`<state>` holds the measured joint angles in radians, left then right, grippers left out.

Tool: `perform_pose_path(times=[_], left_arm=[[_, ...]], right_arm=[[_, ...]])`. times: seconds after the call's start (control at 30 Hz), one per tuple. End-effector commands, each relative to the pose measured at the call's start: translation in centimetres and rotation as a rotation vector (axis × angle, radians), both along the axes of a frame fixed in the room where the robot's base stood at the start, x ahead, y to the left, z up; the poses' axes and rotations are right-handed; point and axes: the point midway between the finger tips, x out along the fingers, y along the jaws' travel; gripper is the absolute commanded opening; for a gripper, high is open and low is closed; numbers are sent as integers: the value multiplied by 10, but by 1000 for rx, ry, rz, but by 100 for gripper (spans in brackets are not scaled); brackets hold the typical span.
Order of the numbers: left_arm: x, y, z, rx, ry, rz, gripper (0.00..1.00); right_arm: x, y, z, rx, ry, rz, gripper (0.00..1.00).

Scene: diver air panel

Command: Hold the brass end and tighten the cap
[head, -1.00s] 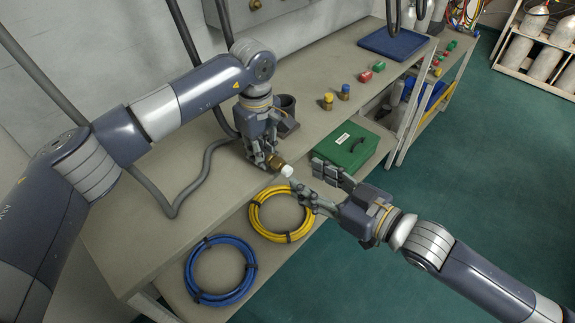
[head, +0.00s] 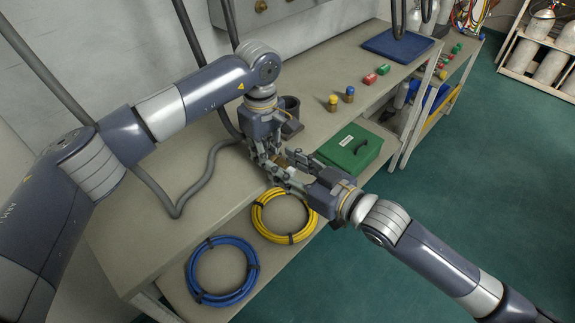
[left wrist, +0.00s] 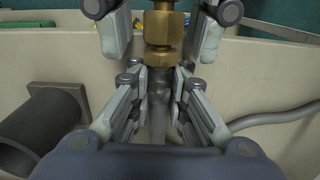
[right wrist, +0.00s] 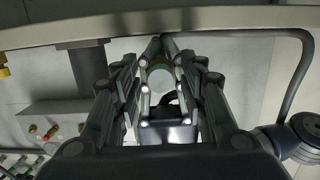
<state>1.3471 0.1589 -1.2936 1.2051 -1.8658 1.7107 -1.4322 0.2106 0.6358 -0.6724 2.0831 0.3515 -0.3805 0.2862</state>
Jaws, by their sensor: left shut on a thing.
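The brass end (left wrist: 159,28) of the grey hose (left wrist: 159,115) sits upright in the middle of the left wrist view. My left gripper (head: 268,160) is shut on it beside the bench's front edge. The pale round cap (right wrist: 160,75) shows end-on in the right wrist view, between the fingers of my right gripper (right wrist: 160,62). These fingers look spread on either side of it, without a clear squeeze. In the head view the cap is hidden where the two grippers meet, so its seating cannot be made out there.
A green case (head: 350,147) stands just beyond the grippers. Yellow (head: 258,218) and blue (head: 190,272) hose coils lie on the lower shelf. Small coloured fittings and a blue tray (head: 400,46) are farther along the bench.

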Motion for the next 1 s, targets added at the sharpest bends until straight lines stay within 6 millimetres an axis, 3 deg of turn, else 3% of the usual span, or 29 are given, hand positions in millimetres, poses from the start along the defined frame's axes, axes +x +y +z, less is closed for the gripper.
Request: perform_pose_path(times=[0.03,0.1,0.13,1.0], left_arm=[[0,0,0,-1,-1,0,0],[0,0,0,-1,-1,0,0],[0,0,0,-1,-1,0,0],[0,0,0,2,1,-1,0]], right_arm=[[0,0,0,0,0,0,20],[0,0,0,0,0,0,4],[0,0,0,0,0,0,0],[4,-4,0,259,244,21,0]])
